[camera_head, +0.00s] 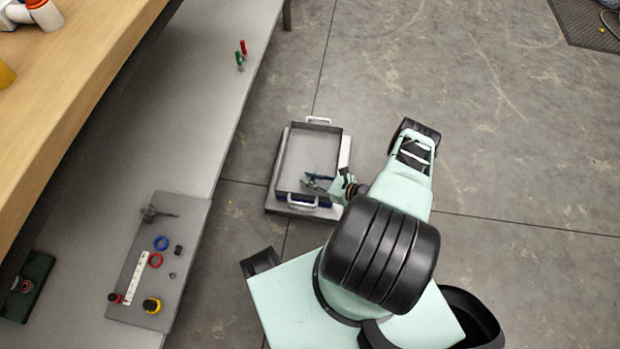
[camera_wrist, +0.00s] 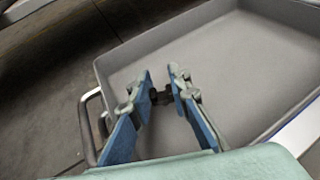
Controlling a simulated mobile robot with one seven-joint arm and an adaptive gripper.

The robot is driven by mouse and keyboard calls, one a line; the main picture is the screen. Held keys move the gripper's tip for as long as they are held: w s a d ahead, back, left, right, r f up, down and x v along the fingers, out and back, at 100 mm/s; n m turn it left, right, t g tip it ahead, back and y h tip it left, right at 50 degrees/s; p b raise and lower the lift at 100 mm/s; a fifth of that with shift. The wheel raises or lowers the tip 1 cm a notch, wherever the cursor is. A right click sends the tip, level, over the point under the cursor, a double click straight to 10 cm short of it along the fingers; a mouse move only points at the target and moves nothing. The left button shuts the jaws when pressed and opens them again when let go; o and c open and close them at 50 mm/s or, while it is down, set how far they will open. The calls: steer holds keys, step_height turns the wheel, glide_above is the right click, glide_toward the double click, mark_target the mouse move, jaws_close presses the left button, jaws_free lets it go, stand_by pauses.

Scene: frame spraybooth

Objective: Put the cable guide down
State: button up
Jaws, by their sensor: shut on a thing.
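My gripper (camera_wrist: 162,90) is shut on a small dark piece, the cable guide (camera_wrist: 160,97), which sits between the blue-green fingertips in the wrist view. The fingers hide part of it. In the head view my gripper (camera_head: 311,180) is over the lower right part of a grey tray (camera_head: 289,157), and the cable guide is too small to make out there. The tray's floor (camera_wrist: 213,55) is empty around the fingers in the wrist view. I cannot tell whether the cable guide touches the floor.
The tray has raised walls and metal handles (camera_head: 302,203) at its ends. Left of it is a long grey shelf (camera_head: 180,130) under a wooden bench top (camera_head: 90,75). A grey board (camera_head: 190,225) with rings and small parts lies on the shelf.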

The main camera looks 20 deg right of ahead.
step_height(320, 180, down, 2)
steer(key=shift+f, duration=0.1)
steer(key=o, duration=0.4)
steer(key=shift+o, duration=0.2)
steer(key=p+v, duration=0.2)
steer(key=v, duration=1)
steer(key=shift+p, duration=0.3)
